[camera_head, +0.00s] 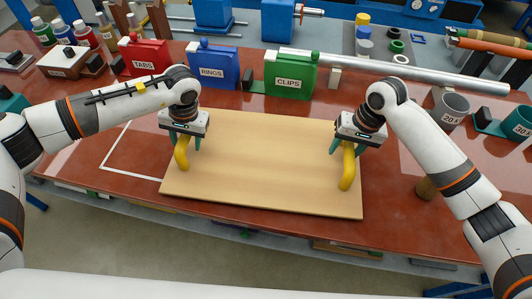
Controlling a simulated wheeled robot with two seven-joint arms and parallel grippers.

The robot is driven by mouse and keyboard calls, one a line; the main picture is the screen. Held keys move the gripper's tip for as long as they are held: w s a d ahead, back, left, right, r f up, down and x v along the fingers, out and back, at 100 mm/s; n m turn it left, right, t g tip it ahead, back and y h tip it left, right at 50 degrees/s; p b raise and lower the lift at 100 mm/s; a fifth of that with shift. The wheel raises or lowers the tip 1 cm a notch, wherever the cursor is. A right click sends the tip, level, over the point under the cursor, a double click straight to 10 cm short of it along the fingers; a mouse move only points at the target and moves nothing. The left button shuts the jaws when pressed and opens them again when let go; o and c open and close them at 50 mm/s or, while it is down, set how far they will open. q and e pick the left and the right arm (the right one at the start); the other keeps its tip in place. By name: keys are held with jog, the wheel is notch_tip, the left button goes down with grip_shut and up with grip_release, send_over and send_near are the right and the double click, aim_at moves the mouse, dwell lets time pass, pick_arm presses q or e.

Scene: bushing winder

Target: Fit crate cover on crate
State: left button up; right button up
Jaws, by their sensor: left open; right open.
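The crate cover (262,160) is a flat light-wood board with two yellow handles, lying on the red bench top. My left gripper (183,146) is at the left handle (181,156), with its teal fingers open on either side of it. My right gripper (347,148) is at the right handle (347,172), its fingers open around the handle's upper part. Whether the fingers touch the handles cannot be told. I cannot make out a crate in this view.
Red TABS (144,57), blue RINGS (212,66) and green CLIPS (290,75) boxes stand behind the board. A long metal bar (410,75) lies behind on the right. Grey (450,110) and teal (518,123) cups stand at right. A white outline (128,171) marks the bench at left.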

pick_arm(q)
jog(key=shift+s+a+f, duration=0.1)
jog(key=shift+f, duration=0.2)
pick_arm(e)
jog(key=shift+s+a+f, duration=0.1)
jog(key=shift+f, duration=0.15)
pick_arm(q)
jog(key=shift+c, duration=0.3)
pick_arm(e)
jog(key=shift+c, duration=0.4)
pick_arm(q)
grip_shut()
pick_arm(e)
grip_shut()
pick_arm(q)
jog(key=shift+r, duration=0.1)
pick_arm(e)
jog(key=shift+r, duration=0.1)
